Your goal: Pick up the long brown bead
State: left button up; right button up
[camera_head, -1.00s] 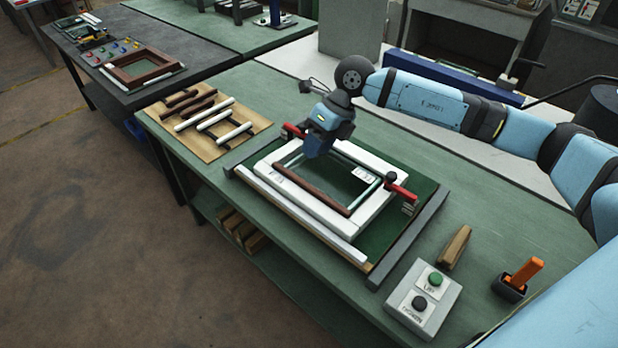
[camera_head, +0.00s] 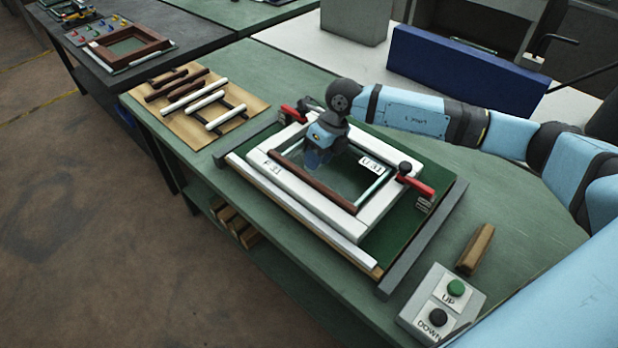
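Several brown beads (camera_head: 178,85) lie side by side with white beads (camera_head: 206,102) on a tan board (camera_head: 172,125) at the upper left of the table. Another brown bead (camera_head: 315,184) lies along the near inner edge of the white frame (camera_head: 262,168), in the fixture at the middle of the table. My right gripper (camera_head: 317,161) points down over the frame's opening, just behind this bead. Its fingers are dark and blurred, so I cannot tell if they are open, shut or touching anything. My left gripper is not in view.
Red-handled clamps (camera_head: 415,181) stand at the fixture's corners. A control box (camera_head: 441,305) with UP and DOWN buttons and a wooden block (camera_head: 475,249) are at the lower right. A blue box (camera_head: 465,72) stands behind my arm. The table right of the fixture is mostly clear.

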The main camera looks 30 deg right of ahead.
aim_at(310, 177)
jog(key=shift+p+x, duration=0.75)
jog(key=shift+x, duration=1.95)
jog(key=shift+d, duration=0.1)
grip_shut()
